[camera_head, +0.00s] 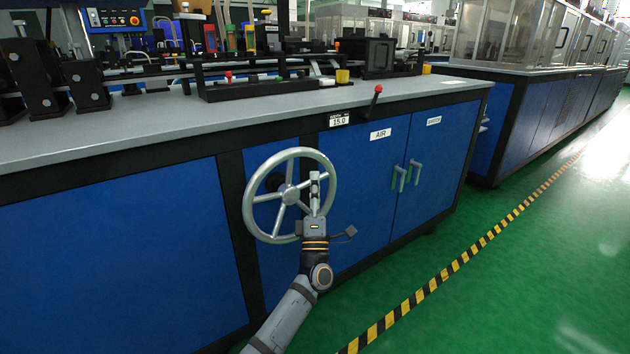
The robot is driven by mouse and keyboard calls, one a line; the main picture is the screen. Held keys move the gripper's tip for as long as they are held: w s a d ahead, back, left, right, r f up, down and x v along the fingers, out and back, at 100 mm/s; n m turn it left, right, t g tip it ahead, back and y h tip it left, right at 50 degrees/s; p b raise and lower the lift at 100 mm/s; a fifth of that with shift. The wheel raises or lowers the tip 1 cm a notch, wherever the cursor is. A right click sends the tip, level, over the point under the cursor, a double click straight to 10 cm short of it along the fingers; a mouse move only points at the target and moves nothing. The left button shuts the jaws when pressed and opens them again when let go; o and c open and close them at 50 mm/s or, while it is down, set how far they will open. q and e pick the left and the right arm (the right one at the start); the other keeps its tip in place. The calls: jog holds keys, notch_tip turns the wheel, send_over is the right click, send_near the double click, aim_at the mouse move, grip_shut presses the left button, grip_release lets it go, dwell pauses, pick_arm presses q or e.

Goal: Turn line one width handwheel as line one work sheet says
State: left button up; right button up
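A pale grey-green spoked handwheel (254,226) stands upright at the front of the blue cabinet, below the bench top. My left gripper (315,179) is in front of the right part of the wheel, inside its rim in the picture. Its narrow fingers point up and away from me. I cannot tell whether they touch the wheel or are shut on a spoke. A small width display (339,120) on the bench edge above the wheel reads 15.0. I cannot make out a work sheet. My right gripper is not in view.
A red-knobbed lever (374,101) sticks out at the bench edge, right of the display. The cabinet doors (384,180) carry an AIR label and grey handles. Black machinery stands on the bench top (165,118). Green floor (530,270) with a yellow-black stripe is clear at right.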

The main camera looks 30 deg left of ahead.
pick_arm(q)
jog(key=v, duration=1)
jog(key=shift+f, duration=0.25)
jog(key=shift+s+d+r, duration=0.1)
jog(key=shift+d, duration=0.05)
